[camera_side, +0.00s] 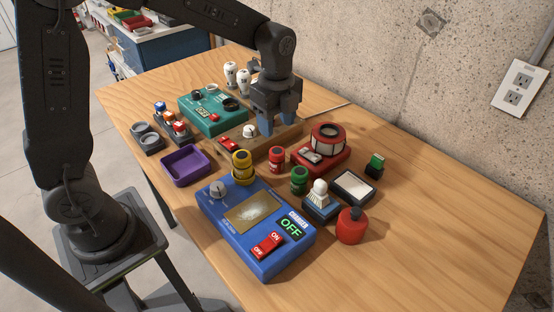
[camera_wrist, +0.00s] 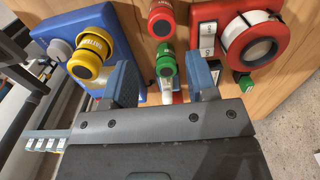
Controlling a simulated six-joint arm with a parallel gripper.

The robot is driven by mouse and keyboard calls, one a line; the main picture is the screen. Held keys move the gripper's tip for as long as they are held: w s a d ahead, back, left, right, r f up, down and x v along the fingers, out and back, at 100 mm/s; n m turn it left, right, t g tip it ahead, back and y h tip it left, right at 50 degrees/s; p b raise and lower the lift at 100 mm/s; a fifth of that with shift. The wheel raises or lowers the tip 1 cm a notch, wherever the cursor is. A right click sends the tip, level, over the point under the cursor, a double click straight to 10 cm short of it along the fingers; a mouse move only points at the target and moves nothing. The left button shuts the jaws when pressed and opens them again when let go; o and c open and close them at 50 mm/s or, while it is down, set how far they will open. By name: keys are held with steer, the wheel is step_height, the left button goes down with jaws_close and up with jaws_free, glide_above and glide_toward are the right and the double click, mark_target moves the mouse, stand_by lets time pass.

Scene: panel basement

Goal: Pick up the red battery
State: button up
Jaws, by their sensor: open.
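The red battery (camera_side: 276,160), a short upright cylinder with a dark cap, stands on the wooden table between the yellow battery (camera_side: 242,167) and the red device with a round drum (camera_side: 323,146). The green battery (camera_side: 299,181) stands nearer the camera. My gripper (camera_side: 267,130) points down above the table, behind the red battery, apart from it, and its blue-grey fingers are open and empty. In the wrist view, the red battery (camera_wrist: 161,20) shows at the top, beyond the green battery (camera_wrist: 166,64), which appears between the fingers (camera_wrist: 163,78).
A blue charger box (camera_side: 285,259) with a switch lies in front. A purple tray (camera_side: 185,166) and a teal device (camera_side: 212,110) are at left. A bulb on a blue base (camera_side: 320,203) and a red bottle (camera_side: 351,226) stand at right. The table's right end is clear.

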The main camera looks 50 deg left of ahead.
mark_target(277, 150)
step_height(277, 150, down, 12)
steer(key=shift+w+a+r, duration=0.1)
stand_by(0.5)
steer(key=shift+c, duration=0.2)
steer(key=c, duration=0.7)
steer(key=shift+r, duration=0.1)
steer(key=shift+c, duration=0.2)
